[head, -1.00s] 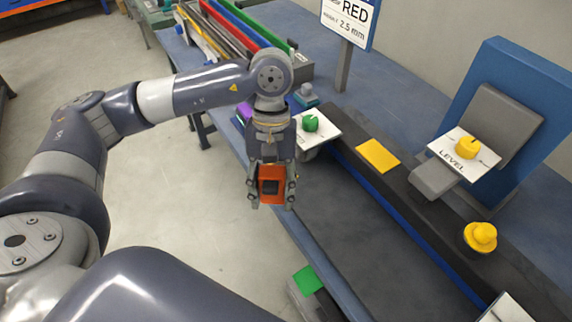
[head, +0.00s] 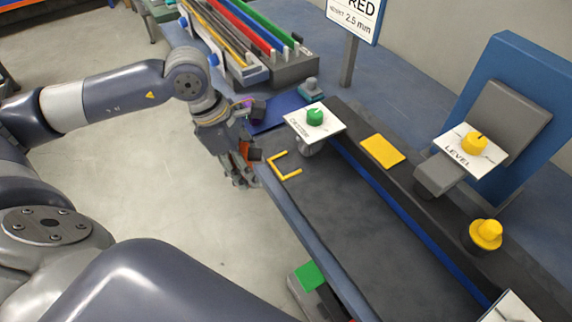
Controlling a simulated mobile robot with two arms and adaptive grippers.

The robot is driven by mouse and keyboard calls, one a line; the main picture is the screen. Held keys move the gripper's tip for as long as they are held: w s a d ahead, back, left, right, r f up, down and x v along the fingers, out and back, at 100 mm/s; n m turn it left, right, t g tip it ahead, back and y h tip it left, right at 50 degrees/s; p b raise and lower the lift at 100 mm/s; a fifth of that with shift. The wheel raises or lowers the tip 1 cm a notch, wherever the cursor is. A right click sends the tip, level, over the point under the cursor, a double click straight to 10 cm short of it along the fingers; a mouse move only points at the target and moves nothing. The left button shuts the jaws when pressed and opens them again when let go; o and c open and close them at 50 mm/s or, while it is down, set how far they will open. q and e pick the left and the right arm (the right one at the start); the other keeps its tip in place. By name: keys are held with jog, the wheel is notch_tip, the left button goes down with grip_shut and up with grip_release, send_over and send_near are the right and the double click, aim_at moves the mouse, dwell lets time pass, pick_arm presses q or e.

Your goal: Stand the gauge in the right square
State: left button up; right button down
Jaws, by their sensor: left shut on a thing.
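My left gripper (head: 243,180) points down, shut on an orange gauge (head: 245,149) that is mostly hidden by the fingers. They are by the table's left edge, left of a yellow bracket-shaped outline (head: 285,165) on the dark surface. Flat coloured squares show: a yellow one (head: 382,150) on the dark rail, a green one (head: 308,275) low by the front edge, and a blue one (head: 280,111) beyond the gripper. A sign (head: 355,14) reads "RED" and "2.5 mm". My right gripper is out of view.
A white plate with a green knob (head: 315,117) stands right of the gripper. Farther right are a "LEVEL" plate (head: 468,152) with a yellow knob and a yellow button (head: 486,234). A rack of coloured bars (head: 262,50) stands behind. The dark surface's middle is clear.

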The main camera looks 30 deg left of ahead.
pick_arm(q)
jog(key=a+n, duration=0.1)
jog(key=n, duration=0.1)
jog(key=a+n+t, duration=0.1)
jog(key=shift+w+r+n+y, duration=0.1)
jog(key=shift+r+n+y, duration=0.2)
jog(key=shift+r+n, duration=0.1)
jog(key=a+n, duration=0.1)
jog(key=n, duration=0.1)
jog(key=r+n+y, duration=0.1)
jog(key=n, duration=0.1)
jog(key=shift+w+a+t, duration=0.15)
jog(key=shift+a+t, duration=0.15)
jog(key=shift+a, duration=0.05)
jog(key=w+d+f, duration=0.2)
jog(key=w, duration=0.1)
jog(key=w+d+f+p, duration=0.1)
jog(key=w+d+f, duration=0.1)
jog(key=w, duration=0.1)
jog(key=w+d+f+p, duration=0.1)
jog(key=w+d+f, duration=0.1)
jog(key=w, duration=0.2)
jog(key=shift+w+d+f+p, duration=0.3)
jog(key=shift+w+f, duration=0.1)
jog(key=shift+w, duration=0.1)
jog(key=shift+w+d+f+p, duration=0.25)
jog(key=shift+w+d+f, duration=0.1)
jog(key=shift+w, duration=0.15)
jog(key=shift+w+f, duration=0.1)
jog(key=shift+f, duration=0.1)
